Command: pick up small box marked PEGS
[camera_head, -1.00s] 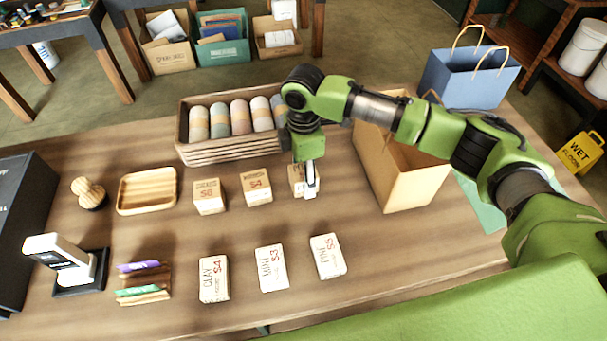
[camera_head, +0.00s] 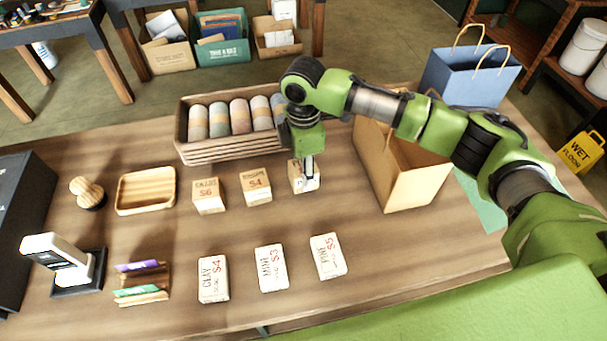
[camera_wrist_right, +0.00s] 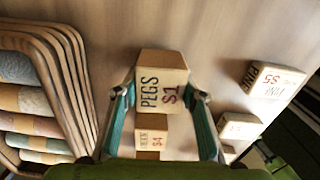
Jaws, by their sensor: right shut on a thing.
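The small tan box marked PEGS (camera_wrist_right: 160,85) with a red $1 sits between the fingers of my right gripper (camera_wrist_right: 162,98) in the right wrist view. The gripper is shut on it, one finger on each side. In the head view the PEGS box (camera_head: 297,178) is at the right end of the back row of small boxes, partly hidden by my right gripper (camera_head: 309,175), which points down. I cannot tell whether its bottom is clear of the table. My left gripper is not in view.
A $4 box (camera_head: 256,186) and a $6 box (camera_head: 208,196) stand to the left. A crate of rolls (camera_head: 225,152) is behind, and an open cardboard box (camera_head: 415,185) is close on the right. CLAY, MINT and PINE (camera_head: 328,256) boxes lie in front.

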